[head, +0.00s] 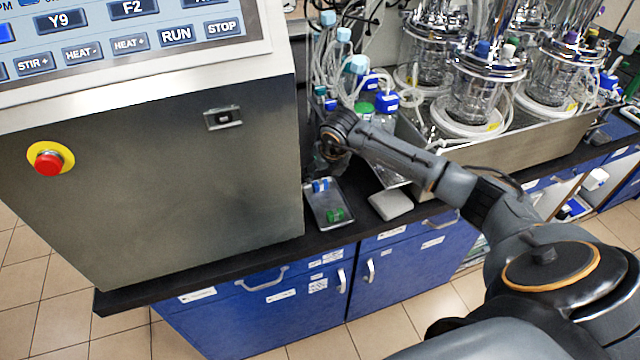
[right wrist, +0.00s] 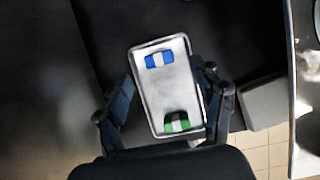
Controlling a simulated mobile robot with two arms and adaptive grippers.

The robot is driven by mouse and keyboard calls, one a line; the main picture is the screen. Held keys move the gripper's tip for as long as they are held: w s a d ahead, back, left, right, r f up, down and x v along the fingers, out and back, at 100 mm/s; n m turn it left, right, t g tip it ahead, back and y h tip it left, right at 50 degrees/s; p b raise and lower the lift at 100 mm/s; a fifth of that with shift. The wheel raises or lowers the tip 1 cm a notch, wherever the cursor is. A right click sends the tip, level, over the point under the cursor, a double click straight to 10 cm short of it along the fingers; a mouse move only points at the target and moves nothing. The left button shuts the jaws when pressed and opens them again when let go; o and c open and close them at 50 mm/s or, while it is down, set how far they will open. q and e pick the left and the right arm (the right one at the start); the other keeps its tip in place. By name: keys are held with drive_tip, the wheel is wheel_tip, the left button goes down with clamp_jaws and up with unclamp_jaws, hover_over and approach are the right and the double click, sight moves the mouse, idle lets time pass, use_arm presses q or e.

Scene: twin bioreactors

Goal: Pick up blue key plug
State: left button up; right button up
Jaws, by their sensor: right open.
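The blue key plug (head: 320,186) lies in a small metal tray (head: 320,208) on the black bench top. In the right wrist view the blue plug (right wrist: 159,59), with a pale middle band, is near the far end of the tray (right wrist: 158,93). A green plug (head: 336,215) lies at the tray's near end and shows in the wrist view (right wrist: 177,122). My right gripper (right wrist: 162,78) is open and empty above the tray, its fingers on either side of it. In the head view the right gripper (head: 328,166) is dark and partly hidden by its wrist. My left gripper is out of view.
A large control cabinet (head: 180,170) with a red stop button stands close left of the tray. A pale block (head: 391,205) lies right of it. Bottles with blue caps (head: 385,99) and glass bioreactors (head: 470,100) stand behind and to the right.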

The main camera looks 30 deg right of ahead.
sight(321, 182)
drive_tip(key=shift+p+x, duration=0.9)
drive_tip(key=shift+x, duration=1.3)
drive_tip(key=shift+w+a+f, duration=0.15)
drive_tip(key=shift+f, duration=0.1)
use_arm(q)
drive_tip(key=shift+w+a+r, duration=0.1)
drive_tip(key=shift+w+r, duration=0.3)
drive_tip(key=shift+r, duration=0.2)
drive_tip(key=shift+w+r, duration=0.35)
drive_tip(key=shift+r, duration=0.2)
use_arm(e)
drive_tip(key=c, duration=1.2)
